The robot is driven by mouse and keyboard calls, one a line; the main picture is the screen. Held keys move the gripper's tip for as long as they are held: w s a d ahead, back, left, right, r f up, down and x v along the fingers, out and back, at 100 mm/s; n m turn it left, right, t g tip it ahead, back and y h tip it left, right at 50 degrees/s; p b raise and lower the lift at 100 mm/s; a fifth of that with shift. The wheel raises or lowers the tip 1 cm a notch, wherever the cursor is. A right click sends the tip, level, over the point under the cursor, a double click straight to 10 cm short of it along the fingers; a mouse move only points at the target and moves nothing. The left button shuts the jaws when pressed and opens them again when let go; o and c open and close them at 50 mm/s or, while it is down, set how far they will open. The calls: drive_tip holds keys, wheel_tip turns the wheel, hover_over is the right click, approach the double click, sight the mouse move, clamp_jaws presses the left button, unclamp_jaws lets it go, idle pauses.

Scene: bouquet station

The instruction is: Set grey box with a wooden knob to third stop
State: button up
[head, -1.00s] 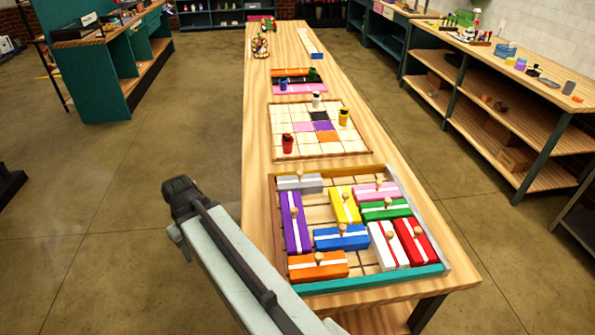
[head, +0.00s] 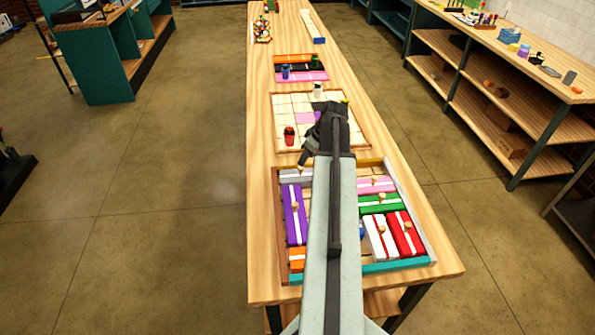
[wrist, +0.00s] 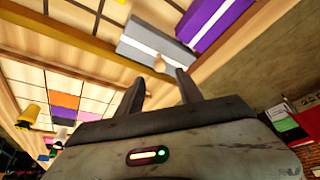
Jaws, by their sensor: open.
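The grey box (head: 289,179) lies at the far left corner of the sliding-block tray (head: 410,264); my arm hides its right part in the head view. In the wrist view the grey box (wrist: 150,40) has a pale stripe and a round wooden knob (wrist: 158,63). My gripper (head: 305,161) is over the far left part of the tray, close to the box. In the wrist view my gripper (wrist: 160,82) is open, and the knob appears between and just beyond the fingertips. I see no clear contact.
Purple (head: 295,216), orange (head: 297,259), pink (head: 377,185), green (head: 381,204), white (head: 380,238) and red (head: 405,234) knobbed blocks share the tray. My arm covers the tray's middle. A grid board with a red piece (head: 289,136) lies beyond.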

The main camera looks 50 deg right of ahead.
sight(302, 168)
drive_tip(key=b+x, duration=0.5)
drive_tip(key=x, duration=0.1)
drive_tip(key=shift+f, duration=0.3)
drive_tip(key=shift+r, duration=0.1)
clamp_jaws()
idle(0.9)
